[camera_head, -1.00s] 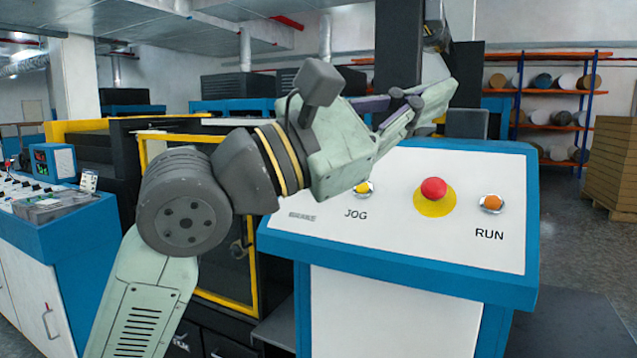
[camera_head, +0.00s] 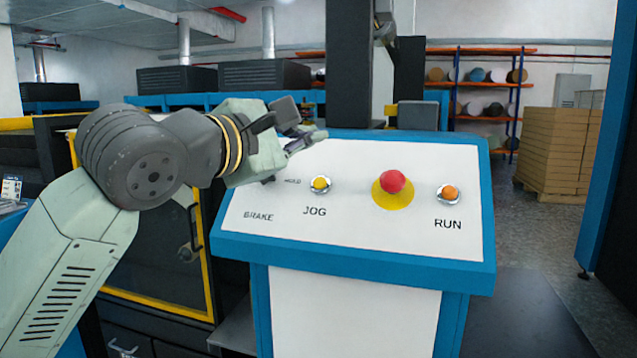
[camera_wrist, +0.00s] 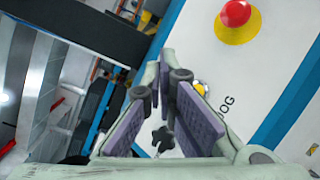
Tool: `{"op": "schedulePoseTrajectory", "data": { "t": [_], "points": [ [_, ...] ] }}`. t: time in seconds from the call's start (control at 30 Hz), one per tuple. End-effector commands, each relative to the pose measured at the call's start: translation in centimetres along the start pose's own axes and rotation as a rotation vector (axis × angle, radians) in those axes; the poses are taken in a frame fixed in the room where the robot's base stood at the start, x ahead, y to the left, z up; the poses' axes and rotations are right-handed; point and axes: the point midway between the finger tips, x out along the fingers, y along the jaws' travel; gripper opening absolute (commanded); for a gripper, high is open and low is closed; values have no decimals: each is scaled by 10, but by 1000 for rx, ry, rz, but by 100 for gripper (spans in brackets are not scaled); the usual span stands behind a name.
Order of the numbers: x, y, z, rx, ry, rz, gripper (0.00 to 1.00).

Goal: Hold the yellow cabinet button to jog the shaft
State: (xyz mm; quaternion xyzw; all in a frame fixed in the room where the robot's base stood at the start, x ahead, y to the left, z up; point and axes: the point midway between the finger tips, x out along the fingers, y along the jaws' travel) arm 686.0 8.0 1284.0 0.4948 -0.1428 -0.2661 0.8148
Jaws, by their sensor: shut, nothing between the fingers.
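The yellow jog button (camera_head: 320,184) sits in a metal ring on the white sloping panel (camera_head: 350,236) of the blue cabinet, above the word JOG. In the wrist view the yellow button (camera_wrist: 202,88) is partly hidden behind a finger. My gripper (camera_head: 318,137) is over the upper left part of the panel, up and beyond the button in the head view. In the wrist view my gripper (camera_wrist: 168,72) has its fingers together with nothing between them. I see no clear contact with the button.
A red mushroom button (camera_head: 393,182) on a yellow disc stands right of the jog button, with an orange RUN button (camera_head: 449,193) farther right. A black knob (camera_wrist: 162,140) shows between the finger bases. A dark column (camera_head: 349,62) rises behind the panel.

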Motion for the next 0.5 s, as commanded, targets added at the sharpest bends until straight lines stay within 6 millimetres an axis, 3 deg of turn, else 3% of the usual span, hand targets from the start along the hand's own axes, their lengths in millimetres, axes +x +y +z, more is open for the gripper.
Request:
{"op": "schedulePoseTrajectory", "data": {
  "t": [0.5],
  "points": [
    [45, -36, -34, -2, -2, -1, 0]
  ]
}}
